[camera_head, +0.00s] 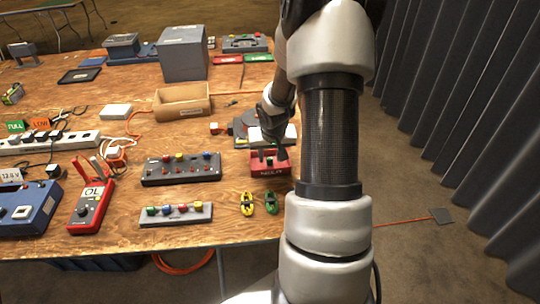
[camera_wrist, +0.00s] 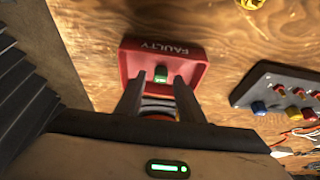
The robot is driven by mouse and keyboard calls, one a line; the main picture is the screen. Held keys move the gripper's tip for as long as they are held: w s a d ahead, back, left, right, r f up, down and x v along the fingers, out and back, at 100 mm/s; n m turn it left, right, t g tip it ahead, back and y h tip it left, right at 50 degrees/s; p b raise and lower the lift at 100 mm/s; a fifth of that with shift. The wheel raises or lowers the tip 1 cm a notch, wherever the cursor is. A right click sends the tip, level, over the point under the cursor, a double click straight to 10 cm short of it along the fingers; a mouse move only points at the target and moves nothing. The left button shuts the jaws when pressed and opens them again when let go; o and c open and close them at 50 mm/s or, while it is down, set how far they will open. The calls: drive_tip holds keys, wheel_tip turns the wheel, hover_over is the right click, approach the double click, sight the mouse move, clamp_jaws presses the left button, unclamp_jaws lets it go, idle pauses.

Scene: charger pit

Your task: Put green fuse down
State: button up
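The red tray marked FAULTY (camera_head: 258,171) stands near the table's right edge, and it also fills the upper middle of the wrist view (camera_wrist: 135,62). The green fuse (camera_wrist: 161,74) shows inside the tray, between my fingertips. In the wrist view my gripper (camera_wrist: 160,80) is open, with a gap between each finger and the fuse. In the head view my gripper (camera_head: 264,153) is low over the tray, and the fuse cannot be made out there.
A dark block with coloured knobs (camera_head: 180,170) and a grey strip with coloured pieces (camera_head: 176,214) lie left of the tray. Yellow (camera_head: 247,204) and green (camera_head: 271,204) small items lie in front of it. A grey device (camera_head: 243,127) sits behind. The floor beyond the right edge is open.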

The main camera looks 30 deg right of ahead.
drive_tip(key=p+v, duration=0.3)
drive_tip(key=v, duration=0.9)
drive_tip(key=shift+r+p, duration=0.35)
drive_tip(key=shift+p, duration=0.05)
drive_tip(key=shift+w, duration=0.1)
